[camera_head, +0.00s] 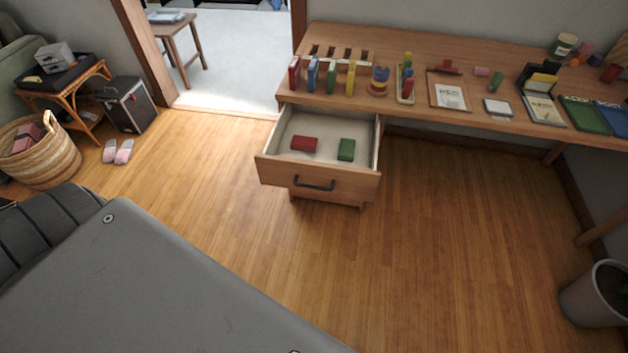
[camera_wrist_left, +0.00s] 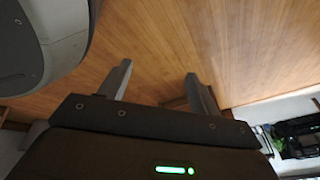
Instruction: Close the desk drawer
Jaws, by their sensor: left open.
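The desk drawer (camera_head: 318,184) is pulled open under the left part of the wooden desk (camera_head: 420,110) in the head view. It has a dark handle (camera_head: 314,184) on its front. A red block (camera_head: 304,144) and a green block (camera_head: 346,149) lie inside it. My left gripper (camera_wrist_left: 158,78) shows in the left wrist view with its two fingers apart and nothing between them, above wooden floor. It does not show in the head view, so its place relative to the drawer is unclear. My right gripper is in neither view.
The floor in front of the drawer is clear. A grey bin (camera_head: 598,295) stands at the right. A wicker basket (camera_head: 40,150), a black box (camera_head: 127,104) and slippers (camera_head: 118,151) are at the left. Several books and small items stand on the desk.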

